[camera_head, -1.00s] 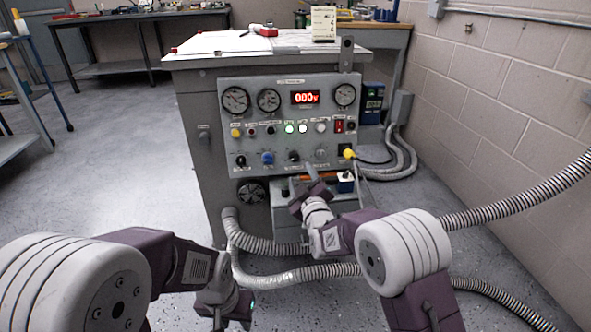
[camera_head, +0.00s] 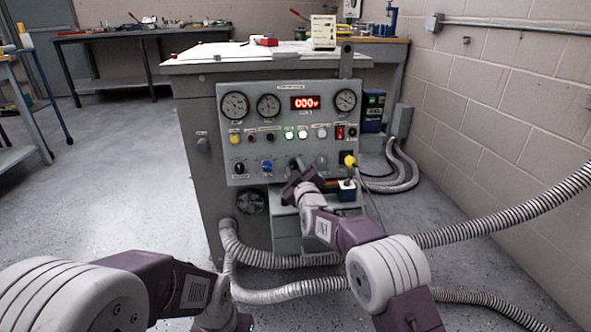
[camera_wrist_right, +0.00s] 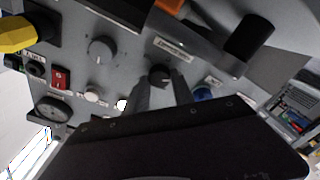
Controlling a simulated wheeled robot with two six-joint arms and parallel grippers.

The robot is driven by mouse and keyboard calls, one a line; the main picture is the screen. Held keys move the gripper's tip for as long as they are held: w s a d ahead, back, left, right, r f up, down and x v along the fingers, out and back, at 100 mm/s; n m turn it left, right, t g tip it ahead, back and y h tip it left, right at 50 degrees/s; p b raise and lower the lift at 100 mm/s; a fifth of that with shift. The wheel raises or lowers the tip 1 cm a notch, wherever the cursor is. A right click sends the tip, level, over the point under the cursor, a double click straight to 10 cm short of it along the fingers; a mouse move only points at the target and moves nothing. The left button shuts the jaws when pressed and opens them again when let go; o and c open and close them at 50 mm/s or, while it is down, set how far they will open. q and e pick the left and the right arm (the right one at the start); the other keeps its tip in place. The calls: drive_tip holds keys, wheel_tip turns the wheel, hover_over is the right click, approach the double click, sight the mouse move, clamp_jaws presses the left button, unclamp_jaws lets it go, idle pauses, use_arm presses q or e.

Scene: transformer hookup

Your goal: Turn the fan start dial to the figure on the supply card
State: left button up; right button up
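The control panel (camera_head: 290,100) has a lower row of dials: black, blue (camera_head: 266,166), black, grey (camera_head: 321,162). Their labels are too small to read, so I cannot tell which is named fan start. My right gripper (camera_head: 292,178) is at the second black dial, partly hiding it. In the right wrist view, the fingers of my right gripper (camera_wrist_right: 162,84) stand apart on either side of this black dial (camera_wrist_right: 160,74), with a gap visible. A white card (camera_head: 324,30) stands on the cabinet top; its figure is unreadable. My left gripper is mostly cut off at the bottom edge.
Ribbed hoses (camera_head: 290,292) lie on the floor before the cabinet.

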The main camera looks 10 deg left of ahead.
clamp_jaws()
